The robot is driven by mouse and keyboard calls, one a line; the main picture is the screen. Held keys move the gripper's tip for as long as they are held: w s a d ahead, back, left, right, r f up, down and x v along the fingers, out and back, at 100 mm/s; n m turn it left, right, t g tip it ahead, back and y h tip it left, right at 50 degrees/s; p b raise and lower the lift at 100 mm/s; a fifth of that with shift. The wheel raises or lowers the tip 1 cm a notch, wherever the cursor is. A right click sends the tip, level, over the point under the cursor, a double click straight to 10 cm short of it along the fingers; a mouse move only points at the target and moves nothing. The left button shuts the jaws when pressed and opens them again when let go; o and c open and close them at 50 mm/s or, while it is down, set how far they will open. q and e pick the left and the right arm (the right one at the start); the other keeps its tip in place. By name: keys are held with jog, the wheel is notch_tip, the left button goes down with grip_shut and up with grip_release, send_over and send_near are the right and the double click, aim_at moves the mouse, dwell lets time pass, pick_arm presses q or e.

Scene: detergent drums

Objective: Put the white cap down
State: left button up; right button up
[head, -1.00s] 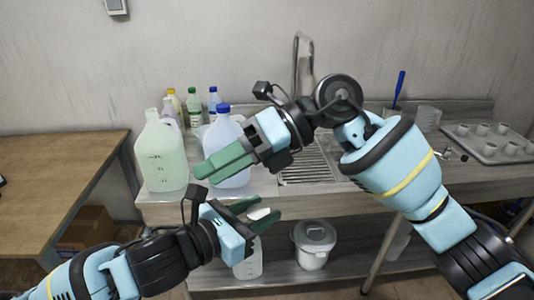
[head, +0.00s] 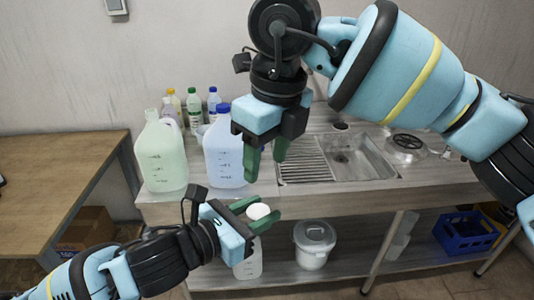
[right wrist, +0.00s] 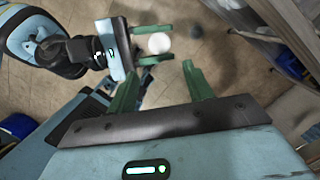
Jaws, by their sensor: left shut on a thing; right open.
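The white cap (head: 258,211) is between the green fingers of my left gripper (head: 262,209), which is shut on it in front of the counter's front edge. The cap also shows as a round white shape in the right wrist view (right wrist: 159,43), held in the left gripper (right wrist: 155,44). My right gripper (head: 266,167) is open and empty, pointing down above the counter edge, above the left gripper. Its two fingers also show apart in the right wrist view (right wrist: 197,82).
A pale green jug (head: 163,158) and a blue-capped jug (head: 225,155) stand on the counter (head: 210,200), with small bottles behind. A sink (head: 358,160) lies to the right. A pale bottle (head: 247,264) and lidded bucket (head: 314,245) are below.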

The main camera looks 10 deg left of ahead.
aim_at(259, 212)
jog(key=f, duration=0.4)
jog(key=a+f, duration=0.1)
jog(key=f, duration=0.3)
jog(key=w+f, duration=0.1)
jog(key=f, duration=0.2)
jog(key=shift+a+f, duration=0.25)
jog(key=shift+f, duration=0.15)
jog(key=c, duration=0.7)
pick_arm(q)
jog(key=o, duration=1)
jog(key=shift+f, duration=0.1)
